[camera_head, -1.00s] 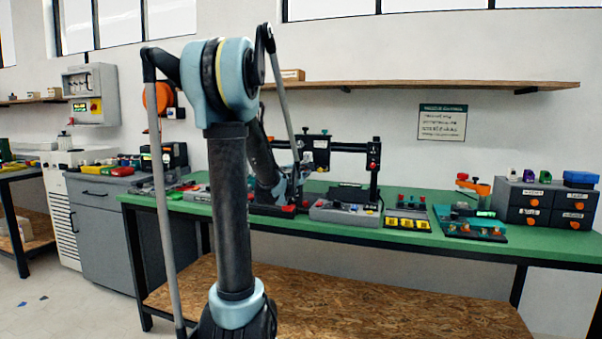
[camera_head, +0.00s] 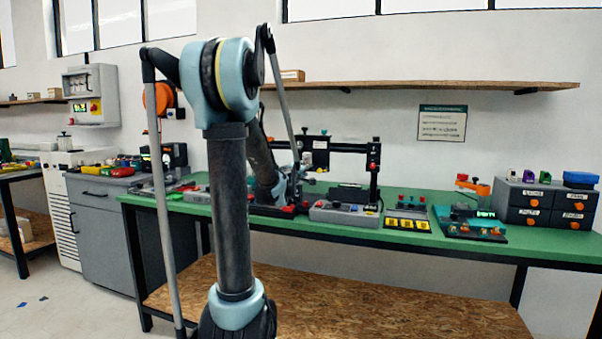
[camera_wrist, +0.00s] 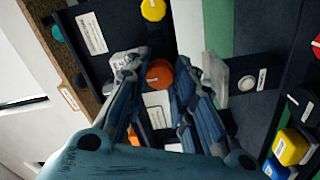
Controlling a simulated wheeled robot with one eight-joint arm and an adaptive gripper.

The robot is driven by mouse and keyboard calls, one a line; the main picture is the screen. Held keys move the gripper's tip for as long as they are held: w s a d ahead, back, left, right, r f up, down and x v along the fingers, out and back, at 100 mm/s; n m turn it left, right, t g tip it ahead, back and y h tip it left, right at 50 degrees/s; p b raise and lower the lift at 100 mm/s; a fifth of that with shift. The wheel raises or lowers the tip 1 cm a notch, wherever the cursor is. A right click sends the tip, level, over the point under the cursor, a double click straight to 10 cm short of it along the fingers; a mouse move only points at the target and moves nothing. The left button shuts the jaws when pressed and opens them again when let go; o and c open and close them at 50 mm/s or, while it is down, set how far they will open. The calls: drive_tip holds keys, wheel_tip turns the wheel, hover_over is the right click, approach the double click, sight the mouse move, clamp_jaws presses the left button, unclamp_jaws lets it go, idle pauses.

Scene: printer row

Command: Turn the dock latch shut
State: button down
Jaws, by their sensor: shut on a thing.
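A round orange knob (camera_wrist: 159,72) shows between the fingers of my gripper (camera_wrist: 170,72) in the wrist view. I take it for the dock latch, though no label on it is readable. The gripper is closed around the knob, and its two blue-and-grey fingers reach in from below. The knob stands in front of a dark panel with white labels. In the head view my gripper is low at the black-framed printer (camera_head: 345,147) on the green bench (camera_head: 400,238). My own arm mostly hides the gripper and what it holds there.
A grey control box (camera_head: 345,214), a tray with yellow tags (camera_head: 407,224) and a teal unit (camera_head: 470,225) stand to the right. Dark drawers with orange knobs (camera_head: 545,202) are at the far right.

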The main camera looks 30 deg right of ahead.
idle(0.4)
drive_tip(key=c, duration=1.3)
unclamp_jaws()
drive_tip(key=v, duration=1.2)
drive_tip(key=shift+f, duration=0.1)
drive_tip(key=shift+m, duration=0.3)
